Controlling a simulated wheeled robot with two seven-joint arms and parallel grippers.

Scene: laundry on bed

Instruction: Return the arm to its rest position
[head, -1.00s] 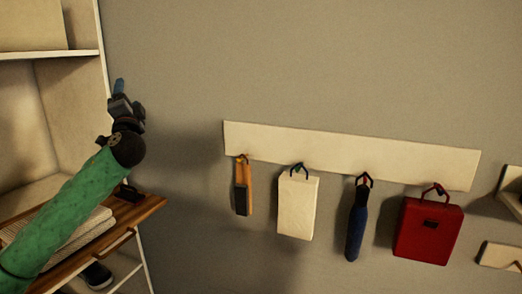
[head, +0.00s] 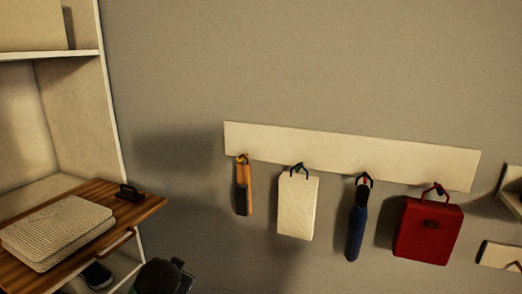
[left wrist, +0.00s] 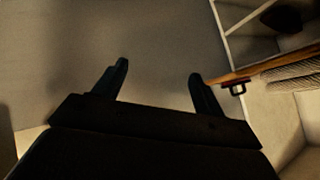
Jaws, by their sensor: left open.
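My left gripper (left wrist: 158,85) is open and empty in the left wrist view, its two dark fingers spread apart with the plain wall behind them. In the head view only a dark part of my left arm shows at the bottom edge, below the wooden shelf board (head: 150,203); the fingertips cannot be made out there. My right gripper is in neither view.
A folded striped cloth (head: 58,230) and a small black handled item (head: 129,193) lie on the wooden board. A white rail (head: 345,153) on the wall carries a brush (head: 242,190), a white bag (head: 298,205), a blue umbrella (head: 357,228) and a red bag (head: 428,229).

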